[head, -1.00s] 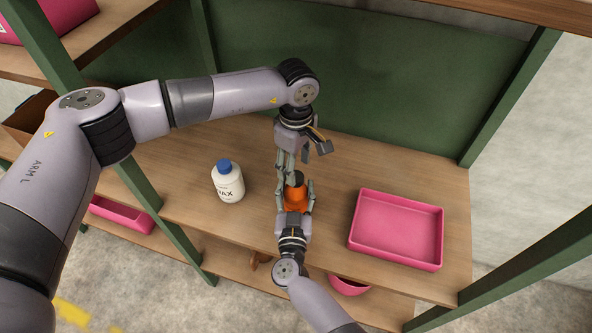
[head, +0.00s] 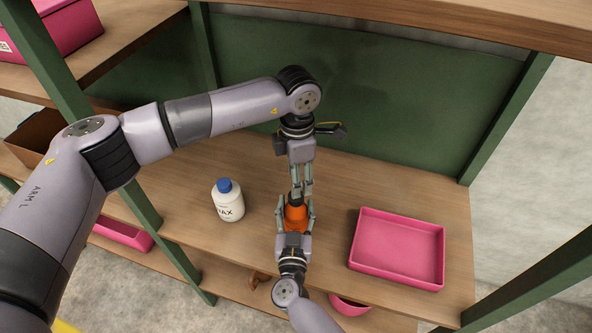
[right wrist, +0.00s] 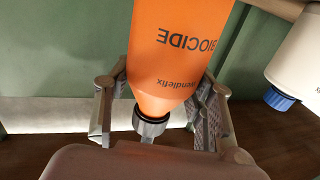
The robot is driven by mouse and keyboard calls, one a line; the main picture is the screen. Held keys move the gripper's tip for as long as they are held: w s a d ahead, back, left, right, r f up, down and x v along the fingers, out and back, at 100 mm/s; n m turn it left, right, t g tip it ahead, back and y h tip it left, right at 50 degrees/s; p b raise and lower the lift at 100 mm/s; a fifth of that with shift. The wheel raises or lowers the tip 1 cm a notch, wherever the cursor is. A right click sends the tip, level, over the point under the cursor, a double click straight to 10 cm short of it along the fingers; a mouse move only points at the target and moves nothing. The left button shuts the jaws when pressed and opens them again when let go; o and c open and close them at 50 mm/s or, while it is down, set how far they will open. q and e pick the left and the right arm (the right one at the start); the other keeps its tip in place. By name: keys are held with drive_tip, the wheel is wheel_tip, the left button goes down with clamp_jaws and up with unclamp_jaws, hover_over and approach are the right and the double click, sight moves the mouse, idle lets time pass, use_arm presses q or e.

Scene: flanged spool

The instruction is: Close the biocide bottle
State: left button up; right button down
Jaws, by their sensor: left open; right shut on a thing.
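The orange biocide bottle (head: 296,218) stands upright at the shelf's front. It also shows in the right wrist view (right wrist: 175,50), inverted, with its BIOCIDE label and a dark top (right wrist: 150,116). I cannot tell whether that top is a cap or a bare neck. My right gripper (head: 295,208) is shut on the bottle, one finger on each side. My left gripper (head: 302,188) points down from above, open, with its fingertips at the bottle's top. They hide the top in the head view; whether they touch it is unclear.
A white bottle with a blue cap (head: 228,205) stands left of the biocide bottle. A pink tray (head: 440,240) sits on the wooden shelf (head: 340,180) to the right. A green back panel (head: 400,110) closes the rear. Clear shelf lies between bottle and tray.

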use_arm(q)
drive_tip(key=n, duration=0.3)
drive_tip(key=r+n, duration=0.1)
drive_tip(key=n, duration=0.2)
drive_tip(key=shift+a+r+n, duration=0.1)
drive_tip(key=shift+r+n, duration=0.05)
drive_tip(key=shift+n, duration=0.15)
drive_tip(key=shift+f, duration=4.05)
drive_tip(key=shift+c, duration=0.5)
clamp_jaws()
drive_tip(key=shift+w, duration=0.1)
drive_tip(key=shift+o, duration=0.9)
unclamp_jaws()
